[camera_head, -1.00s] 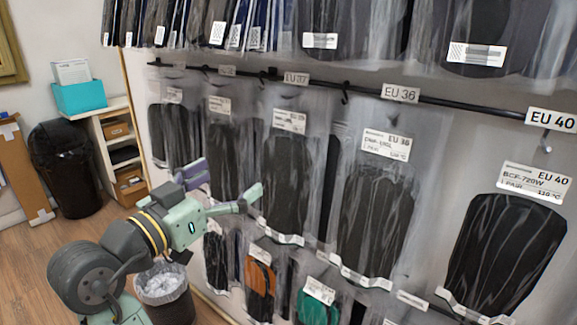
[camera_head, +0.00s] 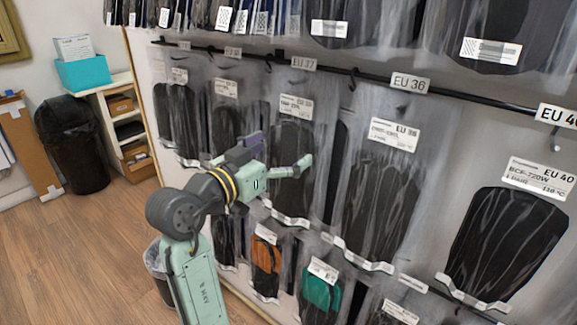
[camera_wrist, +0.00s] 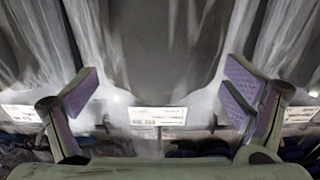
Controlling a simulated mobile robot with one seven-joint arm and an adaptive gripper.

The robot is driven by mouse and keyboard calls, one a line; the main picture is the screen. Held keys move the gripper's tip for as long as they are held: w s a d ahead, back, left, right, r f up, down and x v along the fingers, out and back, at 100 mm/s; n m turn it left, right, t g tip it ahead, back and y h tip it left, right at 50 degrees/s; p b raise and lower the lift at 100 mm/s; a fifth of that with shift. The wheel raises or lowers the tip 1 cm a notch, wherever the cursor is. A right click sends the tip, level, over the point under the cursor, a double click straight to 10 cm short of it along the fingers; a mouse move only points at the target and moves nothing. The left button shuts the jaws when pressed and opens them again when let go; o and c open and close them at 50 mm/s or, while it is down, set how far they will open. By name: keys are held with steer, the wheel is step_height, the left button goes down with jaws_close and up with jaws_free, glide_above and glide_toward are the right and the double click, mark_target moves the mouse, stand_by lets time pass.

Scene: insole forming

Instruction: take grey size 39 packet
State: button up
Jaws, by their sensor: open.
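Several clear packets with dark grey or black insoles hang on the wall rack. I cannot tell which is the grey size 39 packet; many labels are too small to read. My gripper (camera_head: 280,156) is open in front of a dark packet (camera_head: 290,135) below the EU 37 tag. In the wrist view my gripper (camera_wrist: 160,95) has its purple-padded fingers spread either side of a grey packet (camera_wrist: 160,50). Nothing is held between them, and I cannot tell whether they touch the packet. A white label strip (camera_wrist: 158,116) crosses the view below it.
A packet under the EU 36 tag (camera_head: 380,190) and an EU 40 packet (camera_head: 508,235) hang to the right. An orange packet (camera_head: 266,258) and a green packet (camera_head: 320,292) hang lower. A black bin (camera_head: 72,145) and shelf (camera_head: 125,125) stand left, with open floor before them.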

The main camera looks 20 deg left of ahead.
steer(key=shift+w, duration=0.2)
steer(key=shift+c, duration=0.5)
steer(key=c, duration=1.6)
steer(key=shift+o, duration=0.2)
steer(key=shift+r, duration=0.15)
